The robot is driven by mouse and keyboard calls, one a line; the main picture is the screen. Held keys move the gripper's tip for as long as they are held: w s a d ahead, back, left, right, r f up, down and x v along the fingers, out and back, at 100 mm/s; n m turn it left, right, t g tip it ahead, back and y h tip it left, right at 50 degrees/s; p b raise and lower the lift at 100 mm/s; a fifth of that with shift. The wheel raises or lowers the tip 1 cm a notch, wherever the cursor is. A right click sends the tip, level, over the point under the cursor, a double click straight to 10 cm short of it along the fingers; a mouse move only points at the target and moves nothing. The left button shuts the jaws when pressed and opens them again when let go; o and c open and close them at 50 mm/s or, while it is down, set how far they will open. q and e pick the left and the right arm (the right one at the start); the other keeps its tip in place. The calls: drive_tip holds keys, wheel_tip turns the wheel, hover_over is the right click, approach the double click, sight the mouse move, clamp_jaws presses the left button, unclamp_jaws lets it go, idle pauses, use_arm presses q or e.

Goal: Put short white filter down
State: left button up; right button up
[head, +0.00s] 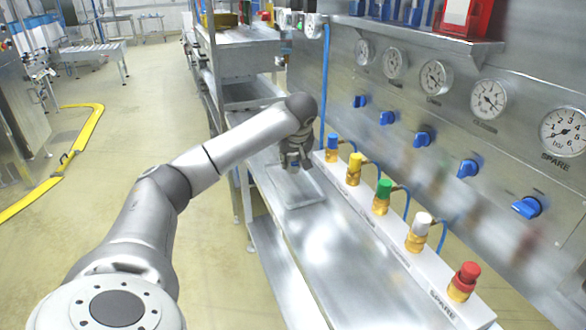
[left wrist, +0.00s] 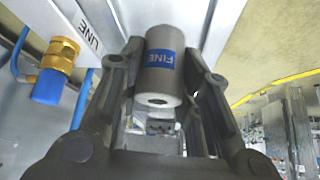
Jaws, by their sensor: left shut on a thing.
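My left gripper (head: 297,164) hangs over the metal bench in the head view, above the far part of a shallow tray (head: 299,203). The left wrist view shows the gripper (left wrist: 160,75) shut around a short whitish-grey filter (left wrist: 160,88), a cylinder with a blue label reading "FINE" and a hole in its near end. In the head view the filter is hidden by the gripper, and I cannot tell whether it touches the tray. My right gripper is not in view.
A rail with several coloured valves runs along the bench's right side; the blue-capped one (head: 333,141) is close to the gripper and also shows in the left wrist view (left wrist: 47,87). A gauge panel (head: 400,110) stands behind. The near bench top (head: 350,270) is clear.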

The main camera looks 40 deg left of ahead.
sight(293, 168)
use_arm(q)
drive_tip(key=shift+x, duration=1.1)
drive_tip(key=shift+w+a+f, duration=0.25)
drive_tip(key=shift+w+f, duration=0.15)
drive_tip(key=shift+f, duration=0.1)
drive_tip(key=shift+f+p, duration=0.35)
drive_tip(key=shift+f, duration=1)
drive_tip(key=o, duration=0.9)
drive_tip(key=shift+f, duration=0.1)
drive_tip(key=shift+s+d+r, duration=0.1)
drive_tip(key=shift+r, duration=0.3)
drive_tip(key=b+v, duration=0.1)
drive_tip(key=v, duration=1)
drive_tip(key=shift+s+d+r, duration=0.1)
drive_tip(key=shift+d+r, duration=0.05)
drive_tip(key=shift+r, duration=0.05)
